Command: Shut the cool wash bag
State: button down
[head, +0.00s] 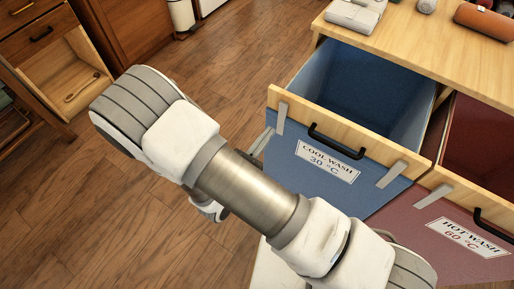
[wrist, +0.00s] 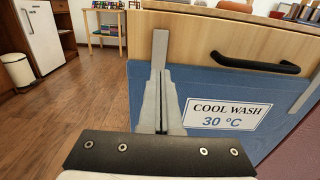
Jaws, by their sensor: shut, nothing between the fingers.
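The cool wash bag (head: 318,152) is a blue, open-topped bag with a wooden front board and a black handle (head: 337,142). It stands pulled out from the wooden cabinet, and its empty-looking blue inside shows in the head view. Its label and black handle (wrist: 255,63) also show in the wrist view. My gripper (wrist: 162,75) is shut and empty, in front of the left part of the bag's front, left of the label and handle. Whether it touches the front I cannot tell. In the head view my arm mostly hides the gripper.
The red hot wash bag (head: 450,232) is beside it on the right, also partly out. Several items, including an orange roll (head: 484,22), lie on the cabinet top (head: 400,45). An open wooden drawer (head: 62,80) is at the far left. The wooden floor (head: 60,220) is clear.

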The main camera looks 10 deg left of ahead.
aim_at(284, 113)
jog(key=b+x, duration=0.1)
jog(key=x, duration=0.5)
jog(key=shift+w, duration=0.15)
jog(key=x, duration=3)
jog(key=shift+b, duration=0.3)
jog(key=shift+d+r, duration=0.15)
jog(key=shift+r, duration=0.05)
jog(key=shift+f, duration=0.1)
